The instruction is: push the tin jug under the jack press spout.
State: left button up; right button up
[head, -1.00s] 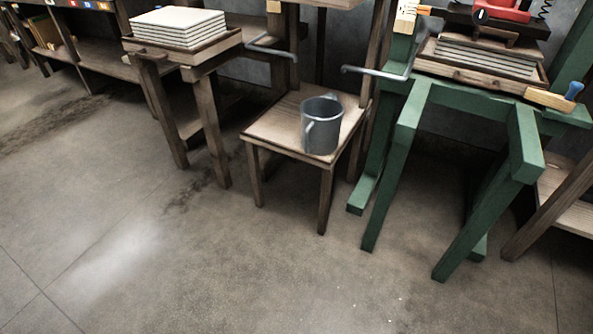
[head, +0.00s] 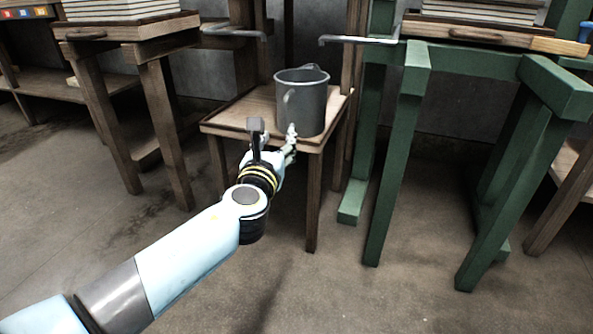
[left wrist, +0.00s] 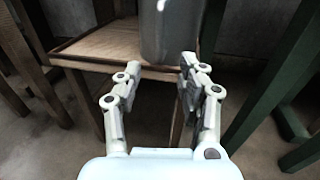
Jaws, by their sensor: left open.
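My left gripper (head: 273,130) is open at the stool's front edge, just in front of and left of the jug. In the left wrist view the jug (left wrist: 170,30) is straight ahead, beyond the two spread fingers (left wrist: 160,72); nothing is between them. A bent grey pipe (head: 358,40) reaches left from the green frame; another (head: 232,32) is at upper left. I cannot tell which is the jack press spout. My right gripper is not in view.
The green frame (head: 392,165) stands right of the stool, with a wooden tray (head: 490,36) on it. A wooden stand (head: 165,125) with stacked sheets (head: 120,8) is at left. Wooden posts rise behind the jug. The floor in front is clear.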

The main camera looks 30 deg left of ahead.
aim_at(286, 123)
pick_arm(q)
jog(key=x, duration=0.3)
jog(key=b+x, duration=0.1)
jog(key=x, duration=0.2)
jog(key=f+b+x, duration=0.1)
jog(key=x, duration=0.3)
jog(key=shift+f, duration=0.15)
jog(key=shift+w+a, duration=0.25)
jog(key=shift+w, duration=0.25)
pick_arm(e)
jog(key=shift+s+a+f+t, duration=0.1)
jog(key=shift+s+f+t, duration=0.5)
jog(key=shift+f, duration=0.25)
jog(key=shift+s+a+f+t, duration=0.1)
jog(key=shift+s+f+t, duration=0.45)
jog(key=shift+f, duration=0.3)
